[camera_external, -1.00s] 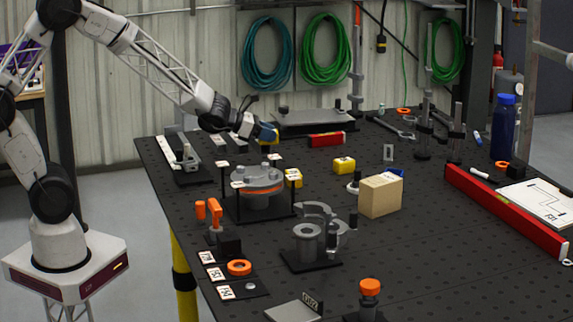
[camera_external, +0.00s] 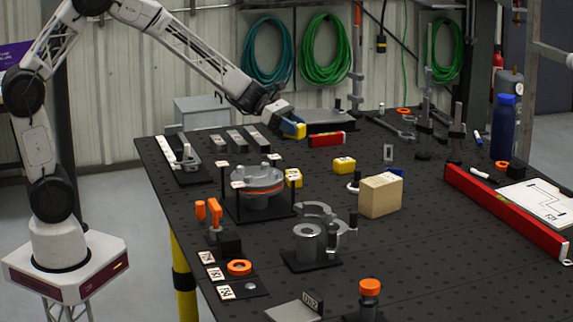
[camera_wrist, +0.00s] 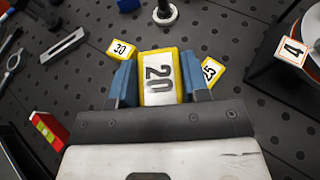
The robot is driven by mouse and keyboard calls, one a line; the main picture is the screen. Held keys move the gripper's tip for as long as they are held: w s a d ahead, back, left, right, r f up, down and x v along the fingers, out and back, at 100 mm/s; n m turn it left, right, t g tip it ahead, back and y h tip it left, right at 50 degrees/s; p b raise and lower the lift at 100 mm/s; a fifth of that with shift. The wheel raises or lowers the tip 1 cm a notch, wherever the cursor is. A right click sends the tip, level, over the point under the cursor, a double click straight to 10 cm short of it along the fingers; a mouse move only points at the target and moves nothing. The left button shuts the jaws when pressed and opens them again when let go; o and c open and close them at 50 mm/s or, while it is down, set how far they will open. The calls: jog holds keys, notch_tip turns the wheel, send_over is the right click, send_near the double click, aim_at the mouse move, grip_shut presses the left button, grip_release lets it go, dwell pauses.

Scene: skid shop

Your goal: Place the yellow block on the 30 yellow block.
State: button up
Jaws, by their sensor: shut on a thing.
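My gripper (camera_external: 293,128) is shut on a yellow block (camera_external: 300,131) and holds it above the back of the black table. In the wrist view this yellow block (camera_wrist: 158,78), marked 20 on a white face, sits between the blue fingers of my gripper (camera_wrist: 160,85). The 30 yellow block (camera_wrist: 122,48) shows beyond the left finger, and in the external view it (camera_external: 344,165) sits on the table, lower and to the right of my gripper. A yellow block marked 25 (camera_wrist: 210,71) is partly hidden by the right finger; it also shows beside the round fixture (camera_external: 293,177).
The round grey fixture (camera_external: 258,185) stands left of the blocks. A red level (camera_external: 327,139) lies behind the 30 block. A tan box (camera_external: 381,195) and a post with a white ring (camera_external: 353,186) stand in front of it. Bare table surrounds the 30 block.

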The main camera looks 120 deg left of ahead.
aim_at(295, 138)
jog(key=m+h, duration=0.1)
jog(key=w+h, duration=0.1)
jog(key=d+m+h, duration=0.1)
jog(key=shift+w+f+m+g, duration=0.15)
jog(key=shift+f+m+g, duration=0.15)
jog(key=shift+g, duration=0.1)
jog(key=shift+w+d+f+m+g+h, duration=0.15)
jog(key=shift+f+m+g+h, duration=0.2)
jog(key=shift+m+h, duration=0.45)
jog(key=shift+s+d+f+m+g+h, duration=0.2)
jog(key=shift+f+m+g+h, duration=0.2)
jog(key=shift+m+h, duration=0.4)
jog(key=shift+s+f+m+g+h, duration=0.35)
jog(key=shift+m+g+h, duration=0.3)
jog(key=shift+m+h, duration=0.15)
jog(key=shift+w, duration=0.1)
jog(key=shift+w+a+f, duration=0.25)
jog(key=shift+w+a, duration=1.4)
jog(key=shift+w, duration=0.4)
jog(key=shift+w+a+f, duration=0.3)
jog(key=shift+w+a, duration=1.35)
jog(key=shift+w, duration=0.45)
jog(key=shift+w+a+f, duration=0.25)
jog(key=shift+w+a, duration=1.4)
jog(key=shift+w, duration=0.4)
jog(key=shift+f, duration=0.1)
jog(key=shift+f, duration=1.65)
